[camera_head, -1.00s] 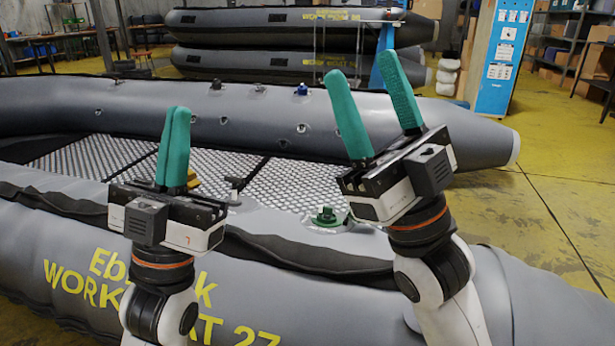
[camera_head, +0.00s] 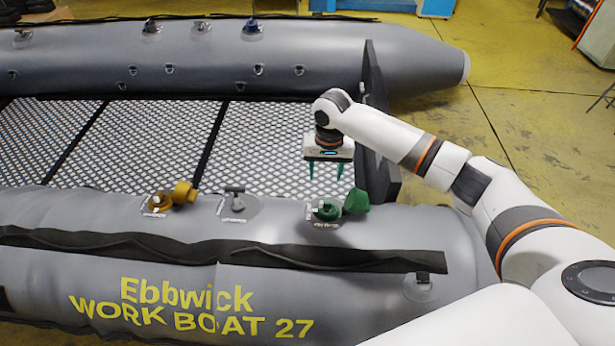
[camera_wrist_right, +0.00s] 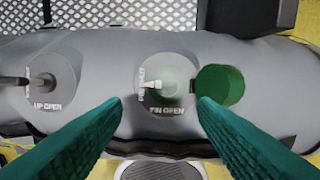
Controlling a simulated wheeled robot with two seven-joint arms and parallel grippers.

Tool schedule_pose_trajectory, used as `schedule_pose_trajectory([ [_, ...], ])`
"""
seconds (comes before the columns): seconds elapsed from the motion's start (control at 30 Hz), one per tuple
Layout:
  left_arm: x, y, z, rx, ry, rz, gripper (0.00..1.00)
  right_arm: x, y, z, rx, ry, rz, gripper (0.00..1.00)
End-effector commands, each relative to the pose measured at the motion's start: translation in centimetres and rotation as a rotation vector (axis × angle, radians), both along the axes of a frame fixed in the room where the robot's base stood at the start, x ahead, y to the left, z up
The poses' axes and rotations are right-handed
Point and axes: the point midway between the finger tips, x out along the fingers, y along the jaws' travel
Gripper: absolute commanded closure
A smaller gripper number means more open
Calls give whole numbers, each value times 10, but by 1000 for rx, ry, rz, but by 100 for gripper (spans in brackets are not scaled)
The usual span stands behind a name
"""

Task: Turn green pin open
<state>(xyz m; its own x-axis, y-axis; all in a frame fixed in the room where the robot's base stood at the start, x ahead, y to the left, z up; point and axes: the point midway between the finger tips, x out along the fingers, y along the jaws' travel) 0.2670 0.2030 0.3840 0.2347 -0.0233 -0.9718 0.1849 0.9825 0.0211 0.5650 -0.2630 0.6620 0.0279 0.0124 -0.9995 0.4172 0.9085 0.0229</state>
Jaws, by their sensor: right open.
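The green valve (camera_head: 327,212) sits on the near grey tube of the boat. Its round green cap (camera_head: 357,201) is off to its right side; the cap also shows in the right wrist view (camera_wrist_right: 220,86). In that view a pale pin (camera_wrist_right: 152,86) sits in the valve, with "PIN OPEN" lettering (camera_wrist_right: 167,110) below. A green glow or tint covers part of the valve. My right gripper (camera_head: 326,178) points down, open and empty, above and slightly behind the valve. Its teal fingers (camera_wrist_right: 160,102) frame the valve from both sides. My left gripper is out of view.
A grey valve (camera_head: 236,204) and a yellow valve with its cap (camera_head: 180,194) lie left along the same tube. A dark upright board (camera_head: 380,150) stands just right of my right gripper. The mesh floor (camera_head: 265,150) behind is bare.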

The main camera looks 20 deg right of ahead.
Motion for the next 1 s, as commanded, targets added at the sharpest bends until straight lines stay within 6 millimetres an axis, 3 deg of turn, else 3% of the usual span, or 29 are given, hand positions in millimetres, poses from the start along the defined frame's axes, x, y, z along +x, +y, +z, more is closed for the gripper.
schedule_pose_trajectory([
  [0.1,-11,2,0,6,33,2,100,-5,-9,-3,-16,36,-25,46],
  [0.27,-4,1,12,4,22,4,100,-6,-8,-24,-15,35,-23,46],
  [0.7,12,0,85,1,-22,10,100,-6,-7,-99,-15,33,-20,46],
  [1.0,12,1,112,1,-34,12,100,-5,-7,-119,-13,31,-19,46],
])
